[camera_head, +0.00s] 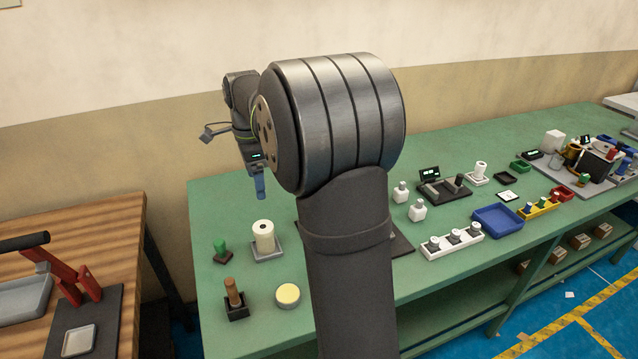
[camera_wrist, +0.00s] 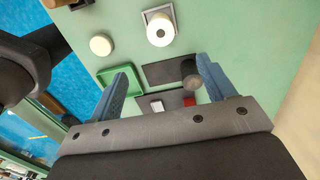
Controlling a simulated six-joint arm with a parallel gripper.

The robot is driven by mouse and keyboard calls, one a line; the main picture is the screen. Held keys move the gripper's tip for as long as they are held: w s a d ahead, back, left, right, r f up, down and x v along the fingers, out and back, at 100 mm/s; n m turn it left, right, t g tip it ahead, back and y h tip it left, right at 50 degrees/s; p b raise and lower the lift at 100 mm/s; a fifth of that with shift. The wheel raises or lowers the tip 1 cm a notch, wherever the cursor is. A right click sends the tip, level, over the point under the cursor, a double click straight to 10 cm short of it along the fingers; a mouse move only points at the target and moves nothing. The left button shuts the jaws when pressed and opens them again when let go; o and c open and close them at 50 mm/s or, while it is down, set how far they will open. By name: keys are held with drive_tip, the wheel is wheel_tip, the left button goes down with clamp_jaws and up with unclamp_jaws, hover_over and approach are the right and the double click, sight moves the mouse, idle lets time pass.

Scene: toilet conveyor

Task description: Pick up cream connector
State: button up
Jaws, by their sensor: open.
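No piece is clearly a cream connector. A cream cylinder (camera_head: 264,236) stands upright on a square grey base, and it also shows at the top of the wrist view (camera_wrist: 160,30). A low round cream-topped piece (camera_head: 288,294) lies on the table in front of it, also in the wrist view (camera_wrist: 102,44). A small whitish piece (camera_wrist: 157,105) lies on a dark plate between my fingers in the picture. My gripper (camera_wrist: 164,63) has its blue fingers apart and empty, above the table. In the head view my gripper (camera_head: 261,188) hangs at the back left, apart from these pieces.
A green tray (camera_wrist: 116,77), a dark mat (camera_wrist: 165,74), a grey cylinder (camera_wrist: 190,68) and a red block (camera_wrist: 190,101) lie below my gripper. White bottles (camera_head: 417,210), a white socket strip (camera_head: 452,240) and a blue tray (camera_head: 497,220) stand to the right. My arm hides the table's middle.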

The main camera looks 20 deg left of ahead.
sight(261, 228)
drive_tip(key=f+n, duration=0.5)
drive_tip(key=n, duration=0.2)
drive_tip(key=f+n, duration=0.5)
drive_tip(key=n, duration=0.3)
drive_tip(key=f+n, duration=0.5)
drive_tip(key=n, duration=0.3)
drive_tip(key=shift+s+a+f, duration=0.15)
drive_tip(key=shift+s+f, duration=0.05)
drive_tip(key=shift+s, duration=0.1)
drive_tip(key=shift+w+d+f, duration=0.1)
drive_tip(key=shift+w+f, duration=0.1)
drive_tip(key=shift+f, duration=1.1)
drive_tip(key=shift+w+d+f, duration=0.1)
drive_tip(key=shift+w+f, duration=0.05)
drive_tip(key=shift+f, duration=1.15)
drive_tip(key=c, duration=1.2)
drive_tip(key=shift+o, duration=0.2)
drive_tip(key=shift+r, duration=0.1)
